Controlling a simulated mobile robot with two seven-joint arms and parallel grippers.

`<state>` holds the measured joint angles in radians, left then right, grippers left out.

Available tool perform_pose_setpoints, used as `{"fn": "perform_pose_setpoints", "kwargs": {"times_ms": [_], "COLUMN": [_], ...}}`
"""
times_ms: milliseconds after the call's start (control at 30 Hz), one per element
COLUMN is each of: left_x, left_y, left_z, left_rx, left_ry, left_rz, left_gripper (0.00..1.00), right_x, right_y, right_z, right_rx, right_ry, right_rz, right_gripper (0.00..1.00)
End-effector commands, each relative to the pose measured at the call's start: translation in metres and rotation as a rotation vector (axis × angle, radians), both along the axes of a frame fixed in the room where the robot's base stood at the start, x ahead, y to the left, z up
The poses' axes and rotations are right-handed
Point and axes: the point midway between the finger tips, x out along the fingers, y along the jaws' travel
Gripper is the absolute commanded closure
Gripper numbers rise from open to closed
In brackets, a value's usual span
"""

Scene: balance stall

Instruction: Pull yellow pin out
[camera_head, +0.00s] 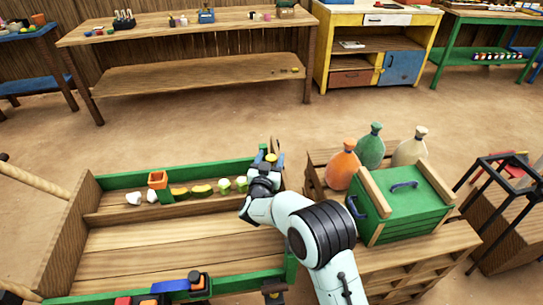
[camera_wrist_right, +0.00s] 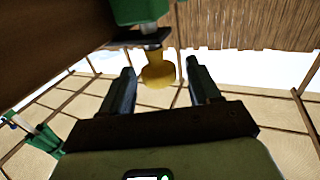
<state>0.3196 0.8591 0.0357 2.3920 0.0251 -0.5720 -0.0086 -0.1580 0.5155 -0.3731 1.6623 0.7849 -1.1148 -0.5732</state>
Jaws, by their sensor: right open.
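The yellow pin (camera_wrist_right: 158,70) shows in the right wrist view as a rounded yellow knob on a grey metal stem under a green block (camera_wrist_right: 138,10). My right gripper (camera_wrist_right: 162,82) is open, with one finger on each side of the knob and a visible gap to both. In the head view a small yellow knob (camera_head: 271,157) shows at the far right corner of the green-edged wooden tray, just beyond my right gripper (camera_head: 264,172). My right wrist hides part of that corner. My left gripper is not in view.
A green crate (camera_head: 405,205) and three tied sacks stand on a pallet at the right. Open floor (camera_head: 220,115) lies behind the tray.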

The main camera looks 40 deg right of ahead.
Motion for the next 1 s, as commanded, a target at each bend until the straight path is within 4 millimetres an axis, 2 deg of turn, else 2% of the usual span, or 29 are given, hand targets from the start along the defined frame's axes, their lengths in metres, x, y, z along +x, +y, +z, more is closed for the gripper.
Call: {"fn": "perform_pose_setpoints", "kwargs": {"times_ms": [200, 533, 567, 733, 867, 1000], "left_x": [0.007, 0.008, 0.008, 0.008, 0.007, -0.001], "left_y": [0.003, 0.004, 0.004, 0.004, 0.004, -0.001], "left_z": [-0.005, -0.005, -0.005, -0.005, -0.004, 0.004], "left_rx": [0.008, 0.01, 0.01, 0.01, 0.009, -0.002], "left_ry": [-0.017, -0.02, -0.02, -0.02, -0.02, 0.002], "left_rz": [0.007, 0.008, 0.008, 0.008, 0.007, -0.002], "left_gripper": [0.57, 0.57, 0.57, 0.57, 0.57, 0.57], "right_x": [0.014, 0.016, 0.016, 0.016, 0.016, 0.016], "right_y": [-0.018, -0.02, -0.02, -0.02, -0.02, -0.02], "right_z": [-0.001, 0.0, 0.0, 0.0, 0.002, 0.013], "right_rx": [0.0, 0.001, 0.001, 0.001, 0.0, -0.001], "right_ry": [0.0, 0.001, 0.001, -0.001, -0.001, -0.003], "right_rz": [-0.001, 0.0, 0.0, -0.001, -0.001, -0.001], "right_gripper": [0.38, 0.38, 0.45, 1.0, 1.0, 1.0]}}
